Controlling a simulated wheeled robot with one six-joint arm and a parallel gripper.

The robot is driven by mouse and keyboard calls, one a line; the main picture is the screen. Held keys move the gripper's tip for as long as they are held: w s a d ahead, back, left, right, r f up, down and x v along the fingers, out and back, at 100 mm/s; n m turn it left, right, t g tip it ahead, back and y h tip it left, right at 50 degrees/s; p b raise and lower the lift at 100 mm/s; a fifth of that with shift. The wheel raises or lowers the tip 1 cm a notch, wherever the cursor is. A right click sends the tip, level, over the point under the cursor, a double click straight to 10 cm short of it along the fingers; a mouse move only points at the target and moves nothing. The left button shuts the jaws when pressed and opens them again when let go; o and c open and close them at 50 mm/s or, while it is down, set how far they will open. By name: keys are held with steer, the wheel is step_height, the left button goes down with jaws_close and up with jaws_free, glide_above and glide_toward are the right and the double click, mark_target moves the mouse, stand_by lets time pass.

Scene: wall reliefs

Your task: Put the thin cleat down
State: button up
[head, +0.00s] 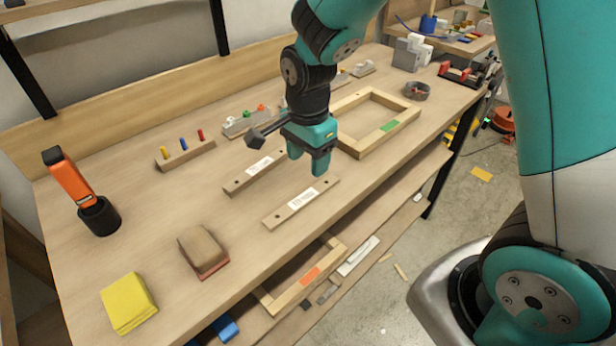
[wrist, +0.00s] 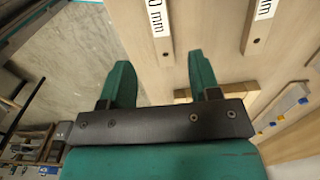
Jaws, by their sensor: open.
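Two flat wooden cleats with white labels lie on the workbench. The front cleat (head: 300,202) is nearer the bench edge; it also shows in the wrist view (wrist: 150,35). The rear cleat (head: 254,172) lies behind it, roughly parallel, and shows at the upper right of the wrist view (wrist: 257,30). The labels are cut off or too small to read fully, so I cannot tell which is the thin one. My gripper (head: 308,164) is open and empty, with its fingers just behind and above the front cleat's right end. Its two fingers (wrist: 160,72) show apart in the wrist view.
The bench (head: 150,232) also carries a wooden frame (head: 376,118), a peg block (head: 185,152), an orange-handled tool in a black cup (head: 98,213), a sanding block (head: 203,248) and a yellow pad (head: 128,302). A lower shelf holds another frame (head: 292,294).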

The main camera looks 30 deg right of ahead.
steer(key=s+a+r+n+y, duration=0.2)
steer(key=s+r+n, duration=0.4)
steer(key=s+n, duration=0.3)
steer(key=s+a+r+n+y, duration=0.2)
steer(key=s+a+r+n, duration=0.2)
steer(key=s+r+n, duration=0.3)
steer(key=s+n, duration=0.3)
steer(key=n, duration=0.2)
steer(key=shift+r+n, duration=0.3)
